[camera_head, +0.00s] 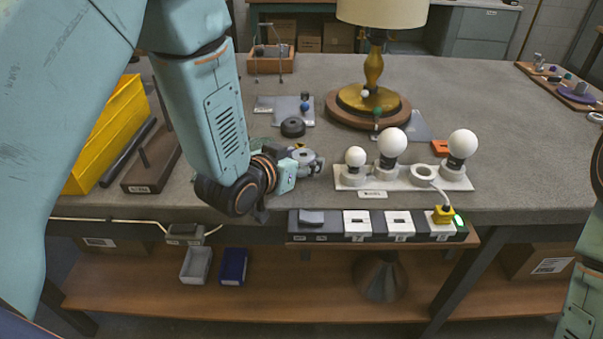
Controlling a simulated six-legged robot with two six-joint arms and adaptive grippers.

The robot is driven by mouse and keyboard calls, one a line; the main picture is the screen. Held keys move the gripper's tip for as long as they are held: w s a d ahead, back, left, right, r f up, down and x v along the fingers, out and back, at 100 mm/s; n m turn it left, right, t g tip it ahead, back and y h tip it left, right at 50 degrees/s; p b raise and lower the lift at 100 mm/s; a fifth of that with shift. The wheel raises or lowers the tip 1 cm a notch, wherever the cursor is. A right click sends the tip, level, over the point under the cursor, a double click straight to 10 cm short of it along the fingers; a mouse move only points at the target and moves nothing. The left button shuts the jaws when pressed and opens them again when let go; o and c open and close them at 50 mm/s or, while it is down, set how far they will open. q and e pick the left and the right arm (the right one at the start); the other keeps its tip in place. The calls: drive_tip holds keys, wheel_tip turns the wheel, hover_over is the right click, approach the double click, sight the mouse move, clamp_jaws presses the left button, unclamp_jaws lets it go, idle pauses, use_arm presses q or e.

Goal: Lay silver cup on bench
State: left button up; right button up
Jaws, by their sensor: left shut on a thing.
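My left arm comes in from the left, and its gripper (308,162) is low at the bench's front part, left of the white bulb tray. It is shut on a small silver piece, which looks like the silver cup (302,154). The gripper and wrist hide part of the cup, and I cannot tell whether it touches the bench. The grey bench (490,110) spreads behind and to the right. Of my right arm only parts show at the right edge; its gripper is out of view.
A white tray (402,184) with round bulbs stands right of the gripper. A black ring (293,127) and a small grey mat (275,108) lie behind it. A lamp (373,70) stands farther back. A yellow bin (105,130) is at left. A switch strip (380,224) runs along the front edge.

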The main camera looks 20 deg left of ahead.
sight(301, 180)
use_arm(q)
wheel_tip(301, 180, down, 3)
drive_tip(key=shift+s+d+r+b, duration=0.1)
drive_tip(key=shift+r+b, duration=0.05)
drive_tip(key=shift+b, duration=0.25)
drive_tip(key=shift+w+d+f, duration=0.1)
drive_tip(key=shift+w+f, duration=0.15)
drive_tip(key=shift+s, duration=0.25)
drive_tip(key=o, duration=0.7)
drive_tip(key=shift+f, duration=0.15)
drive_tip(key=o, duration=0.5)
drive_tip(key=shift+w, duration=0.2)
drive_tip(key=shift+c, duration=0.2)
drive_tip(key=shift+s, duration=0.15)
